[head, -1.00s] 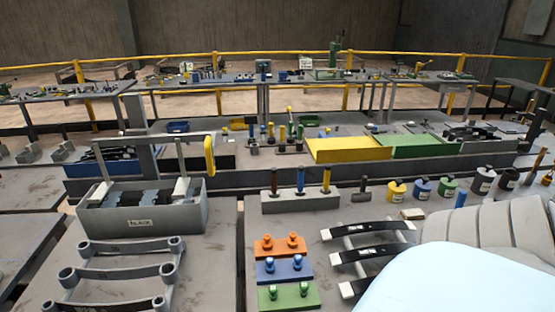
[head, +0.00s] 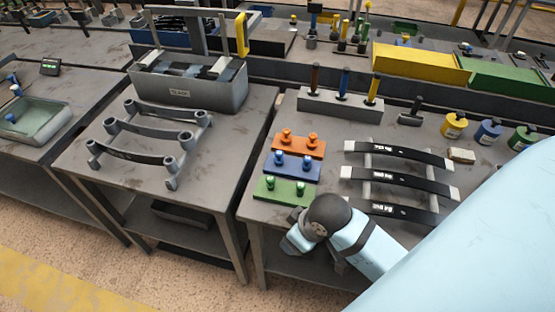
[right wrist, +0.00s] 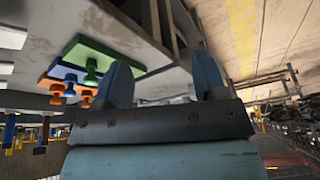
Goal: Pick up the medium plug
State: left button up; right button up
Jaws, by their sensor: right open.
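Three small plates with two plugs each lie near the front edge of the table: orange (head: 312,153), blue (head: 300,175) and green (head: 285,197). The blue plugs (head: 280,160) stand upright in the middle row; no label shows which pair is medium. In the right wrist view the green plate (right wrist: 120,62) is nearest, left of the fingers, with the blue plugs (right wrist: 70,78) and orange plugs (right wrist: 87,96) beyond. My right gripper (head: 297,236) is open and empty, at the table's front edge just in front of the green plate. My left gripper is out of view.
A grey block with coloured-handled tools (head: 340,104) stands behind. A grey rack (head: 145,135) and labelled bin (head: 200,95) stand on the left table, across a gap.

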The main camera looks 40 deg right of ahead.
jog(key=w+d+g, duration=0.1)
jog(key=w+d, duration=0.1)
jog(key=w, duration=0.4)
jog(key=w+d+r+n+g, duration=0.1)
jog(key=w+d, duration=0.1)
jog(key=w, duration=0.5)
jog(key=w+d+g, duration=0.1)
jog(key=w+d, duration=0.1)
jog(key=w, duration=0.5)
jog(key=shift+w+r+h, duration=0.2)
jog(key=shift+r+h, duration=0.15)
jog(key=shift+h, duration=0.05)
notch_tip(320, 180, up, 5)
jog(key=m, duration=0.1)
send_over(279, 153)
jog(key=shift+g+h, duration=0.3)
jog(key=shift+g, duration=0.1)
notch_tip(279, 153, down, 13)
jog(key=shift+f+p, duration=0.15)
jog(key=shift+p, duration=0.6)
jog(key=shift+c, duration=0.4)
jog(key=c, duration=0.8)
